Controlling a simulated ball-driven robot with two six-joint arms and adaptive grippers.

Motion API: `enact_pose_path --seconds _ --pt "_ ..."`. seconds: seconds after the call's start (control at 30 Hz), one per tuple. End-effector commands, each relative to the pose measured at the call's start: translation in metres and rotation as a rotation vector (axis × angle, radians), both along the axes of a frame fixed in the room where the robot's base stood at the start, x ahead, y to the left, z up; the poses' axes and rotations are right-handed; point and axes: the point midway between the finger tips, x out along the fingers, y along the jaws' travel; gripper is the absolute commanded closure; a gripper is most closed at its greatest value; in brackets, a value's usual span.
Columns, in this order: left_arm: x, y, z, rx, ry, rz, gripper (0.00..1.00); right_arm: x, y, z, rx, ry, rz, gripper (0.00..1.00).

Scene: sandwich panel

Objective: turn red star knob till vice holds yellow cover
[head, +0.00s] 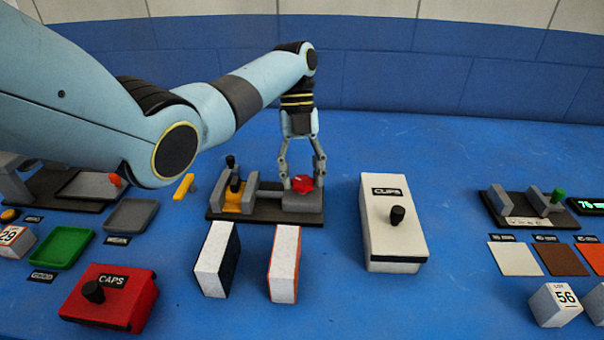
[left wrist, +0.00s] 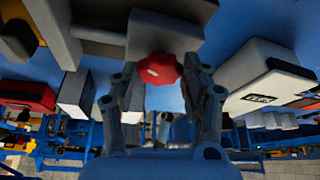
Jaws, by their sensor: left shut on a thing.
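The red star knob (head: 302,184) sits on top of the grey block at the right end of the vice (head: 265,215). My left gripper (head: 302,180) comes down from above and is shut on the knob, a finger on either side. The knob also shows between the fingertips in the left wrist view (left wrist: 158,69). I cannot tell whether both jaws touch the cover. My right gripper is not in view.
Two white sandwich panels (head: 285,265) stand in front of the vice. The white CLIPS box (head: 392,230) is to the right, the red CAPS box (head: 108,298) at front left. A small yellow piece (head: 183,187) lies left of the vice. The table behind is clear.

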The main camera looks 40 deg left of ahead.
Motion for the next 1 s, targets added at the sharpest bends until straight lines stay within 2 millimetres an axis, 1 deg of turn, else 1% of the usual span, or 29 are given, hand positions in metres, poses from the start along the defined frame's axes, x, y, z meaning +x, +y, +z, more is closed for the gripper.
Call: enact_pose_path --seconds 0.13,0.17,0.33,0.6,0.73,0.87,1.0 --pt "0.0 0.0 0.0 -0.001 -0.001 0.0 0.86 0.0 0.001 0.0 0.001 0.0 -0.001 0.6" --pt "0.0 0.0 0.0 0.0 0.0 0.001 0.52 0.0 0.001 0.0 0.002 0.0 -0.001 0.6" --pt "0.0 0.0 0.0 0.0 0.0 0.001 0.3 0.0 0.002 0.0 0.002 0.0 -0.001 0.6" --pt "0.0 0.0 0.0 0.0 0.0 0.004 0.3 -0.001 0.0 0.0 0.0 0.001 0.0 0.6" --pt "-0.001 0.0 0.001 -0.001 -0.001 0.05 0.3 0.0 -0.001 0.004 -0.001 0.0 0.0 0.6" --pt "-0.002 0.002 0.002 0.002 0.001 0.185 0.3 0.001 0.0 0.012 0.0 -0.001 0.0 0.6" --pt "-0.004 0.002 0.004 0.001 0.001 0.409 0.3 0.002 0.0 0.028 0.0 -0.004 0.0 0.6"
